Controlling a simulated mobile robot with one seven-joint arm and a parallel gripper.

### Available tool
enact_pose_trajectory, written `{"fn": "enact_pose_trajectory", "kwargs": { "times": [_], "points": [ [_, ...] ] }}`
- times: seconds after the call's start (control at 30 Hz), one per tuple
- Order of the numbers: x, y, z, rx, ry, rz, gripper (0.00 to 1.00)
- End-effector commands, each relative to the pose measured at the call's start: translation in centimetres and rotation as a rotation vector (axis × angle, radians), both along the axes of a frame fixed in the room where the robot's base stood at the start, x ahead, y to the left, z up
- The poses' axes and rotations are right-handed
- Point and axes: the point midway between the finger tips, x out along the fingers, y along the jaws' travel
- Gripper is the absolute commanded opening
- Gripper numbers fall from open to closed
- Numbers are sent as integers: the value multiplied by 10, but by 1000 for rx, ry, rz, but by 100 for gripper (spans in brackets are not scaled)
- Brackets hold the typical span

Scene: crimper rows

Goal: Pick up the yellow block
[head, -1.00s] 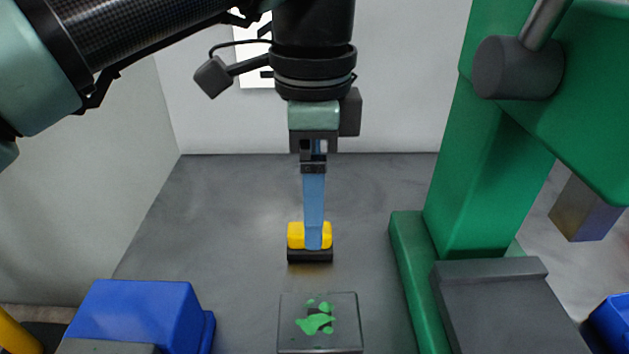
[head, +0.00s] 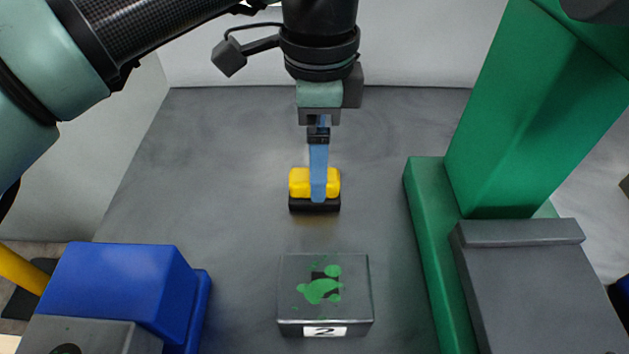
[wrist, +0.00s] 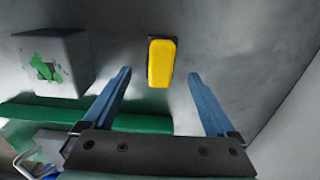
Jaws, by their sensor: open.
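The yellow block (head: 300,182) sits on a low black base (head: 314,204) on the grey surface, in the middle of the head view. In the wrist view the yellow block (wrist: 161,64) lies ahead of the fingertips, between the lines of the two fingers. My gripper (head: 318,198) points down at the block, and one blue finger hides part of it in the head view. In the wrist view my gripper (wrist: 160,75) is open and empty, with a blue finger on each side. I cannot tell the remaining height above the block.
A grey box with green splotches and a "2" label (head: 300,300) stands nearer the camera. A green press frame (head: 500,150) with a dark grey block (head: 530,270) stands at right. A blue box (head: 120,285) is at front left. The surface around the yellow block is clear.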

Motion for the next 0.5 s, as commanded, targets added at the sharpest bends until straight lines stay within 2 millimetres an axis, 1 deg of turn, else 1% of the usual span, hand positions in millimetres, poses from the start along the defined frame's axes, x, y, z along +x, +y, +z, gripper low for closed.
{"fn": "enact_pose_trajectory", "kwargs": {
  "times": [0.2,0.3,0.5],
  "points": [
    [0,4,-33,-2,3,0,91],
    [0,4,-45,-1,2,0,91],
    [0,5,-47,1,-1,0,91]
  ]
}}
